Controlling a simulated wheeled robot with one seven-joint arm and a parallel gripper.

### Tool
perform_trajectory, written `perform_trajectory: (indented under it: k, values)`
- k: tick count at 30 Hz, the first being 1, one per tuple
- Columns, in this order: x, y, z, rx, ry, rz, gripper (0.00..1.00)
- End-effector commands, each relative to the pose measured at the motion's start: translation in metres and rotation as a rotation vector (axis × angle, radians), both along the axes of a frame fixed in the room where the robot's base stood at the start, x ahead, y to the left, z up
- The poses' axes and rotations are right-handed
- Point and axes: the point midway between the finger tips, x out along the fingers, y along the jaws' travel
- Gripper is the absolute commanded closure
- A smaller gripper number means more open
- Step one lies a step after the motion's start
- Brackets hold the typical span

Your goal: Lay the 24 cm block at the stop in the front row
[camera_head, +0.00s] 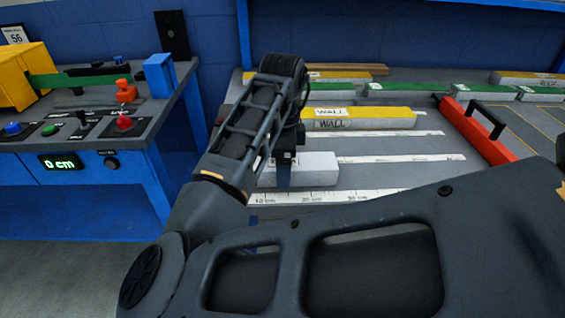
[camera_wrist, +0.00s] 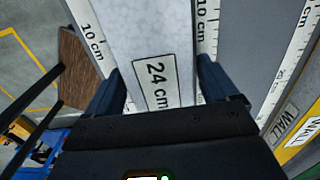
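The 24 cm block (camera_wrist: 147,35) is pale grey-white, with a "24 cm" label on top in the wrist view. It also shows in the head view (camera_head: 310,172), in the front row just behind the nearest ruler strip (camera_head: 300,198). My gripper (camera_wrist: 162,88) straddles the block, one dark finger against each long side, with no clear gap. In the head view, my gripper (camera_head: 284,172) reaches down at the block. My arm hides the block's left end there. I cannot tell whether the block touches the table. A brown wooden piece (camera_wrist: 76,68) lies left of the block in the wrist view.
A yellow-topped block marked WALL (camera_head: 375,119) lies in the row behind. A red bar with a black handle (camera_head: 475,130) stands to the right. Green- and yellow-topped blocks lie farther back. A control bench (camera_head: 70,150) with a "0 cm" display stands at left.

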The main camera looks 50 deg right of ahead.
Motion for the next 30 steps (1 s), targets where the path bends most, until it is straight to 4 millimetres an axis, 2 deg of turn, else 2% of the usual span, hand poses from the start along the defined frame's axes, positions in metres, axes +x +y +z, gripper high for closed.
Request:
perform_trajectory:
  k: [4,13,24,30]
  values:
    - [0.0,0.0,0.0,0.0,0.0,0.0,0.0]
    - [0.0,0.0,0.006,0.0,0.0,-0.001,0.0]
    - [0.0,-0.001,0.061,-0.001,-0.001,-0.002,0.0]
    - [0.0,0.0,0.077,0.001,0.001,-0.001,0.0]
